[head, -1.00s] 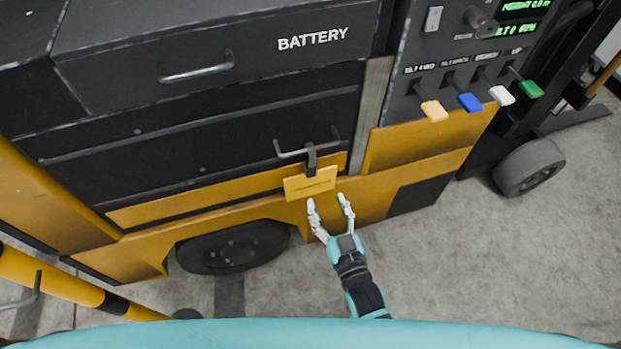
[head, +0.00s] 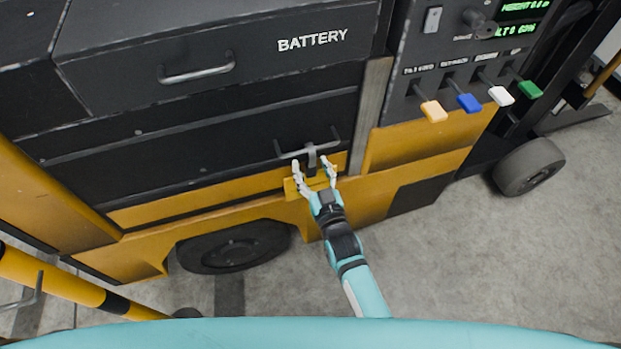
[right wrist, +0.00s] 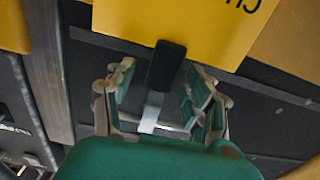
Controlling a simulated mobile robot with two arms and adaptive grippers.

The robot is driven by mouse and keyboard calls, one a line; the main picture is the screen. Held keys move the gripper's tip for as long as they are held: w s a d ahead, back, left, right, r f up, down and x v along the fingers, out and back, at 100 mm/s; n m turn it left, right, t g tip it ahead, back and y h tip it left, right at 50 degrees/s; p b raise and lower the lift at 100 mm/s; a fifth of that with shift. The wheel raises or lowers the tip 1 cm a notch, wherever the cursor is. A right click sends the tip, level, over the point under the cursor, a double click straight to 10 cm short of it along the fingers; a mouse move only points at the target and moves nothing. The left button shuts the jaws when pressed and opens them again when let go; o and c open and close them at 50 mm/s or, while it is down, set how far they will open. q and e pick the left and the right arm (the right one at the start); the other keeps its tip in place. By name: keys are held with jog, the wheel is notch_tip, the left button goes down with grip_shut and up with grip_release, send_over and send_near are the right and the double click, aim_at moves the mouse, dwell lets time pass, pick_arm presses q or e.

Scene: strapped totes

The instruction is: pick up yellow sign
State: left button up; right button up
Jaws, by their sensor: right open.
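The yellow sign (head: 292,188) hangs by a dark hook or clip (head: 312,158) from a metal handle on the side of the forklift. In the right wrist view the sign (right wrist: 185,25) shows at the top with part of its dark lettering, and the dark clip (right wrist: 166,66) stands between the fingers. My right gripper (head: 315,167) is open in front of the sign and covers much of it in the head view. Its fingers (right wrist: 160,90) lie on either side of the clip, apart from each other. My left gripper is not in view.
The forklift's black battery drawer (head: 200,60) has its own handle (head: 197,73). Coloured levers (head: 468,102) stick out at the right. A yellow and black bar (head: 70,285) stands at lower left. Grey floor (head: 480,260) is clear at right.

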grip_shut()
jog(key=shift+r, duration=0.15)
dwell(0.4)
